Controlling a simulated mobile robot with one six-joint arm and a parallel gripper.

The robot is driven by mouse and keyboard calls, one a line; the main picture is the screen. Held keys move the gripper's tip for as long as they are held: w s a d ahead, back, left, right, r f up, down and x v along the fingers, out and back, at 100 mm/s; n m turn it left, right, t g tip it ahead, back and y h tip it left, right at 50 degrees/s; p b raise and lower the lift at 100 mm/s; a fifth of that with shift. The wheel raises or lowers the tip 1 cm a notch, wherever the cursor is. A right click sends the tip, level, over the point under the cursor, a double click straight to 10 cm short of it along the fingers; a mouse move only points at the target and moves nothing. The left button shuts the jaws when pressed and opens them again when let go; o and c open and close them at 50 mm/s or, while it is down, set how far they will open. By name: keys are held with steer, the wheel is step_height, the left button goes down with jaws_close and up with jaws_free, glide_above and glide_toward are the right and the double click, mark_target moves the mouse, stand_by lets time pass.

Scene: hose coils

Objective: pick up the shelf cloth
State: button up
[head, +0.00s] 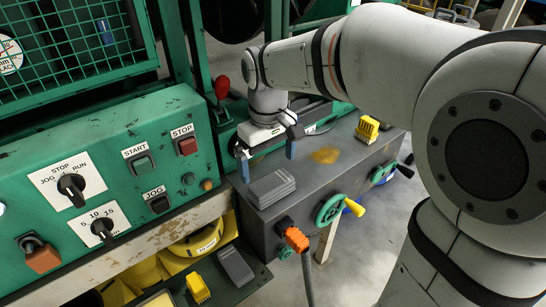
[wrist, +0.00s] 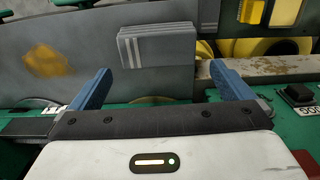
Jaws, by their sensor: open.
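Two grey folded cloths are in view. One cloth (head: 270,188) lies flat on the dark metal bench top and also shows in the wrist view (wrist: 157,46), beyond and between my fingertips. The other cloth (head: 235,267) lies on the low shelf (head: 254,283) beneath, and partly shows at the top of the wrist view (wrist: 208,15). My gripper (head: 267,161) is open and empty, with its blue fingers pointing down over the bench top behind the upper cloth. It touches neither cloth. Its fingers also show in the wrist view (wrist: 163,78).
A green control panel (head: 110,185) with knobs and buttons stands at left. A red-knobbed lever (head: 221,88) rises behind it. A yellow block (head: 367,129) sits on the bench; another (head: 198,287) sits low. An orange fitting (head: 295,239) and green handwheel (head: 330,208) project in front.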

mark_target(272, 182)
steer(key=shift+s+d+f, duration=0.1)
steer(key=shift+s+f, duration=0.05)
steer(key=shift+f, duration=0.35)
steer(key=shift+s+d+f, duration=0.1)
steer(key=shift+f, duration=0.35)
step_height(272, 182, down, 5)
steer(key=shift+d+r+p, duration=0.1)
steer(key=shift+d+p, duration=0.05)
steer(key=shift+p, duration=0.4)
steer(key=shift+c, duration=0.6)
steer(key=c, duration=0.5)
step_height(272, 182, up, 10)
steer(key=shift+b, duration=0.5)
